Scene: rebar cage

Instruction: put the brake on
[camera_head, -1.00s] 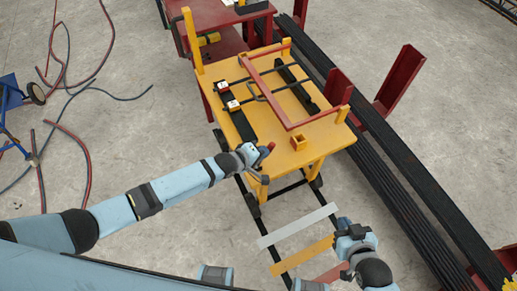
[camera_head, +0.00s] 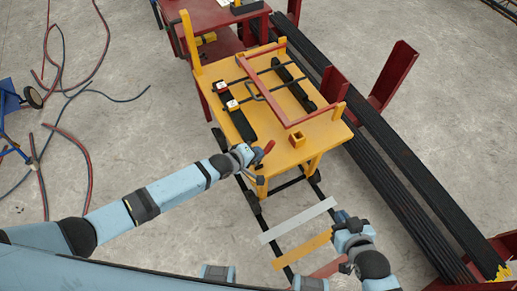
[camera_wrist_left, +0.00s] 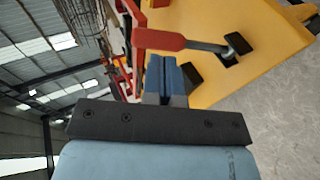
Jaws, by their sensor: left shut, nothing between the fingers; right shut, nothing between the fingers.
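The yellow cart (camera_head: 318,130) stands in the middle of the head view. A red-handled lever (camera_head: 265,150) sits at its near left corner; in the left wrist view the red handle (camera_wrist_left: 160,38) runs to a metal rod and pivot on the yellow top. My left gripper (camera_head: 250,156) is shut and empty, right beside the handle. In the left wrist view its fingers (camera_wrist_left: 166,76) are together just below the handle; whether they touch it I cannot tell. My right gripper (camera_head: 343,222) is shut and empty over the floor strips, away from the cart.
The cart carries a red frame (camera_head: 262,74), black bars and small white-topped blocks. Long dark bars (camera_head: 400,180) and red posts (camera_head: 393,75) line the right. White, orange and red strips (camera_head: 298,220) lie in front. Hoses (camera_head: 70,90) lie left on open floor. A red table (camera_head: 215,20) stands behind.

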